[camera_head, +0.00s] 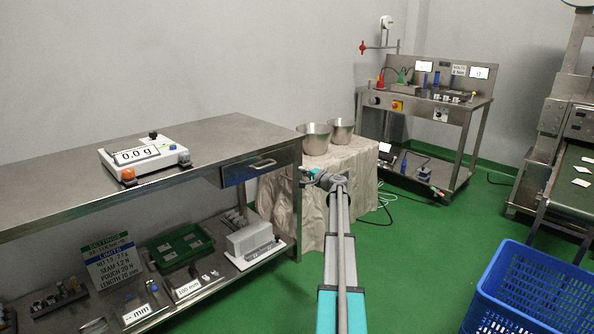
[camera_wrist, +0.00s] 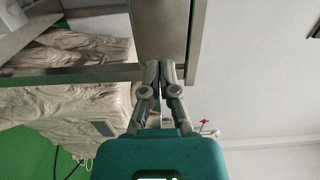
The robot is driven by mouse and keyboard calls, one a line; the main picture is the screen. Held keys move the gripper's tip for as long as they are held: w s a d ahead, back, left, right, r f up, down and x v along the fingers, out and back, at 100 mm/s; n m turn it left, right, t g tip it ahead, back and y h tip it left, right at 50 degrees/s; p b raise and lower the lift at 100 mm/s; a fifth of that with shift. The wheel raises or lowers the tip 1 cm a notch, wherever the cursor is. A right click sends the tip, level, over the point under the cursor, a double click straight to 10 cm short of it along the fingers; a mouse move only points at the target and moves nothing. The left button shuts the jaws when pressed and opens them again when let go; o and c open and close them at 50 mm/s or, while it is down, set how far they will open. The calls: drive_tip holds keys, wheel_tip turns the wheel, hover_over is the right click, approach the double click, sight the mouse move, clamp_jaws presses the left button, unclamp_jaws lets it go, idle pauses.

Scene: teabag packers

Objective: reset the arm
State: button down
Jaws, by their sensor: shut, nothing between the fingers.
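My gripper (camera_wrist: 166,68) is shut and empty in the wrist view, its two grey fingertips together. Beyond the fingertips, in that view, is the metal edge of the steel table, which appears turned sideways. In the head view my arm reaches up from the bottom centre and ends beside the right end of the steel table (camera_head: 225,139), in front of the cloth-covered stand (camera_head: 358,165). The fingertips are too small to make out there. I cannot tell whether they touch the table.
A scale (camera_head: 145,155) reading 0.0 g sits on the steel table. Two metal bowls (camera_head: 315,140) stand on the cloth. A test bench (camera_head: 425,95) is behind, and a blue crate (camera_head: 530,290) is on the floor at right. Green floor (camera_head: 420,240) is open between.

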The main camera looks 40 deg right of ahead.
idle(0.7)
drive_tip(key=w+a+f+n+g+y, duration=0.1)
drive_tip(key=a+f+n+g+y, duration=0.15)
drive_tip(key=a, duration=1.15)
drive_tip(key=a+f+n+g+y, duration=0.2)
drive_tip(key=a+f+n+g, duration=0.2)
drive_tip(key=a, duration=1.1)
drive_tip(key=w+a+f+n+g+y, duration=0.1)
drive_tip(key=a+f+n+g+y, duration=0.2)
drive_tip(key=a, duration=1.1)
drive_tip(key=s+a+f+n+g+h+p, duration=0.1)
drive_tip(key=s+a+f+n+g, duration=0.15)
drive_tip(key=s+a, duration=0.45)
drive_tip(key=s+a+f+n+g+h, duration=0.2)
drive_tip(key=s+a+f+n, duration=0.15)
drive_tip(key=a, duration=0.65)
drive_tip(key=s+a+f+n+g+h, duration=0.1)
drive_tip(key=s+a+g+h, duration=0.1)
drive_tip(key=s+a, duration=0.35)
drive_tip(key=s+a+n+g+h, duration=0.2)
drive_tip(key=s, duration=0.6)
wheel_tip(320, 180, up, 38)
drive_tip(key=p, duration=3.9)
drive_tip(key=shift+s+a+f, duration=0.15)
drive_tip(key=shift+s+a, duration=0.05)
drive_tip(key=shift+a, duration=0.05)
